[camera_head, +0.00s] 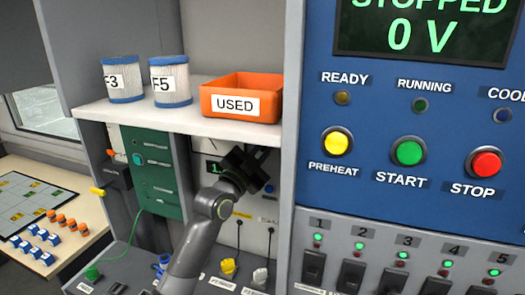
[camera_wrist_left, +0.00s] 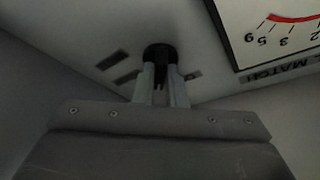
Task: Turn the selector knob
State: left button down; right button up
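The selector knob (camera_wrist_left: 158,52) is a round black knob on a pale panel, at the upper middle of the left wrist view. My left gripper (camera_wrist_left: 161,75) has its two pale fingers close together at the knob, with a narrow black part of it between the fingertips. It looks shut on the knob. In the head view my left gripper (camera_head: 250,168) reaches into the recess under the shelf and hides the knob. My right gripper is in neither view.
A white gauge (camera_wrist_left: 275,30) is beside the knob. A shelf (camera_head: 190,120) above my left gripper carries an orange USED bin (camera_head: 242,97) and two canisters. The blue control panel (camera_head: 430,120) stands to the right, and plugs (camera_head: 228,267) sit below.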

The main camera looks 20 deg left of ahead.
pick_arm(q)
jog(key=shift+f+b, duration=0.15)
jog(key=shift+b, duration=0.3)
jog(key=m+b, duration=0.2)
jog(key=b, duration=0.1)
jog(key=m+g+h+b, duration=0.1)
jog(key=m+b, duration=0.1)
jog(key=b, duration=0.1)
jog(key=shift+a+m+g, duration=0.1)
jog(key=shift+m+g, duration=0.2)
jog(key=shift+m, duration=0.1)
jog(key=shift+m+g+h+b, duration=0.3)
jog(key=shift+m+b, duration=0.45)
jog(key=shift+m, duration=0.05)
jog(key=shift+r+m+g+b, duration=0.3)
jog(key=shift+m+g+b, duration=0.25)
jog(key=shift+m, duration=0.65)
jog(key=shift+a, duration=0.1)
jog(key=c, duration=1.5)
grip_release()
jog(key=shift+r, duration=0.1)
